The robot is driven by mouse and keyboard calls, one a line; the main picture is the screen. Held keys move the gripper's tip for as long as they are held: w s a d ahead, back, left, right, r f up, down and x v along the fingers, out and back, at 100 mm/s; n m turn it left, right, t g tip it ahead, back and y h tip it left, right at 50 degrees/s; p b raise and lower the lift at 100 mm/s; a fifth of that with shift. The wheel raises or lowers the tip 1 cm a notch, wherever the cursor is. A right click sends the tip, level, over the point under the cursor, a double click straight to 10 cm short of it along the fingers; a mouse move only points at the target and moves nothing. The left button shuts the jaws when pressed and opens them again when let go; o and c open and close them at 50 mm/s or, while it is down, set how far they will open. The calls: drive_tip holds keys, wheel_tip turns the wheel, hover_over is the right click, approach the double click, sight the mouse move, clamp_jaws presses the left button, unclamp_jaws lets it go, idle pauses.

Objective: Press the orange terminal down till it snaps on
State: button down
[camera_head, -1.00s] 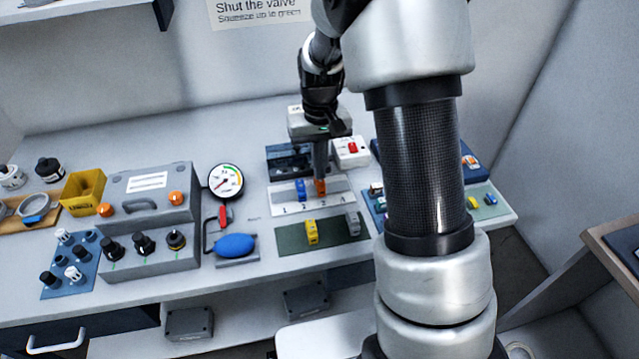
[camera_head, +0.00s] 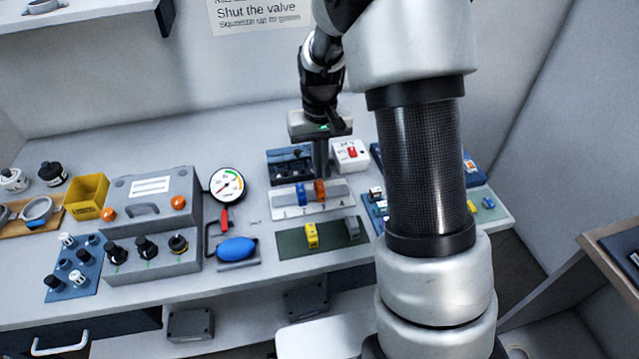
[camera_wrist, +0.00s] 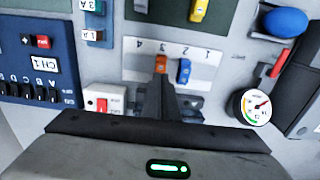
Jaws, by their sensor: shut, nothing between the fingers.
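The orange terminal (camera_head: 320,190) stands upright on the white numbered rail strip (camera_head: 340,203), close beside the blue terminal (camera_head: 301,194). In the wrist view the orange terminal (camera_wrist: 161,64) is left of the blue one (camera_wrist: 184,71). My gripper (camera_head: 320,174) is shut and empty, pointing down just behind the orange terminal in the head view. In the wrist view my gripper's fingertips (camera_wrist: 160,80) end close to the orange terminal. I cannot tell whether they touch it. The foot of the orange terminal is too small to judge how it sits on the rail.
A green mat (camera_head: 290,243) in front holds a yellow terminal (camera_head: 312,235) and a grey one (camera_head: 352,227). A dark block (camera_head: 285,168) and a white switch box (camera_head: 350,155) stand behind the rail. A gauge (camera_head: 227,185) with a blue bulb (camera_head: 236,249) is to the left.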

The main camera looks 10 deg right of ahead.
sight(320, 185)
wheel_tip(320, 185, up, 5)
drive_tip(key=p, duration=0.3)
drive_tip(key=shift+f, duration=0.15)
drive_tip(key=shift+s, duration=0.1)
idle(0.4)
